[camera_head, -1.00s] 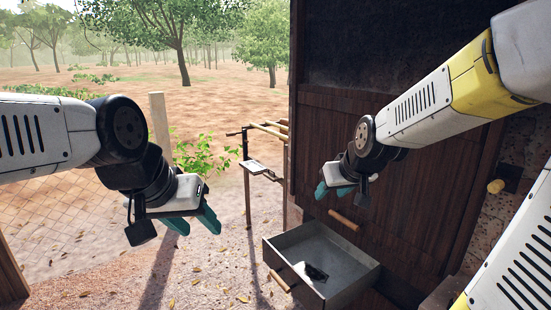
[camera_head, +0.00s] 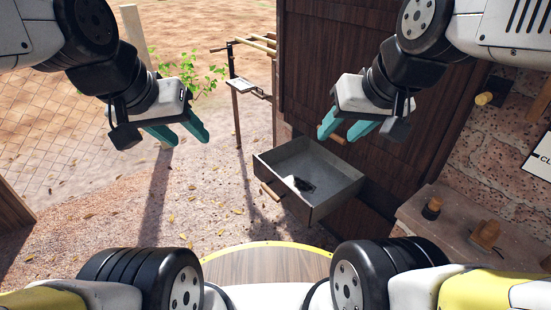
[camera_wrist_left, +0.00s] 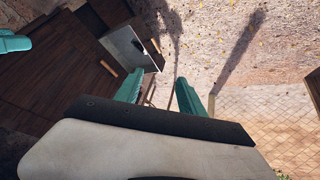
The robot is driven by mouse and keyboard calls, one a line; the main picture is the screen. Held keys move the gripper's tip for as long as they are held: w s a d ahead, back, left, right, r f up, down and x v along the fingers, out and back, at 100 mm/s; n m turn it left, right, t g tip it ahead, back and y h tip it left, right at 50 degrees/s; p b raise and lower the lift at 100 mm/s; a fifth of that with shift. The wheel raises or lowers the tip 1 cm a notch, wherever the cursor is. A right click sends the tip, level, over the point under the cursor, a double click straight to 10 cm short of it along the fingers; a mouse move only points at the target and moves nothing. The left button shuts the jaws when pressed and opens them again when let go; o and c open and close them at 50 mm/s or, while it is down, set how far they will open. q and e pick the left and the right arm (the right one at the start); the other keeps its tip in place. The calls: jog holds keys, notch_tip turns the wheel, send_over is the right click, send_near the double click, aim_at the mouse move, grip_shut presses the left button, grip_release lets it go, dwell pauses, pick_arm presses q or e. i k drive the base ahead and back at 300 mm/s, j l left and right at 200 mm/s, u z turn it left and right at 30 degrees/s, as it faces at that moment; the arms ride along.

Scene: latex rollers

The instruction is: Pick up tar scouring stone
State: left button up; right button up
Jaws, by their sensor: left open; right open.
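A small dark object (camera_head: 303,184), too small to make out and possibly the scouring stone, lies in the open grey drawer (camera_head: 335,203) of the dark wooden cabinet. My left gripper (camera_head: 180,134) has its teal fingers apart and hangs empty over the ground, left of the drawer. Its fingers also show in the left wrist view (camera_wrist_left: 158,95), with nothing between them. My right gripper (camera_head: 343,132) is open and empty, above and a little right of the drawer, in front of the cabinet.
The wooden cabinet (camera_head: 330,60) stands behind the drawer. A stone ledge (camera_head: 450,225) at right bears several small wooden-topped things, with a brick wall (camera_head: 500,150) behind. A thin stand with wooden rails (camera_head: 237,105) is behind left. Leaf-strewn ground left of the drawer is clear.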

aim_at(483, 238)
jog(key=z, duration=2.15)
jog(key=u, duration=1.25)
jog(key=z, duration=1.25)
jog(key=i+j+z, duration=0.3)
jog(key=i+j, duration=0.2)
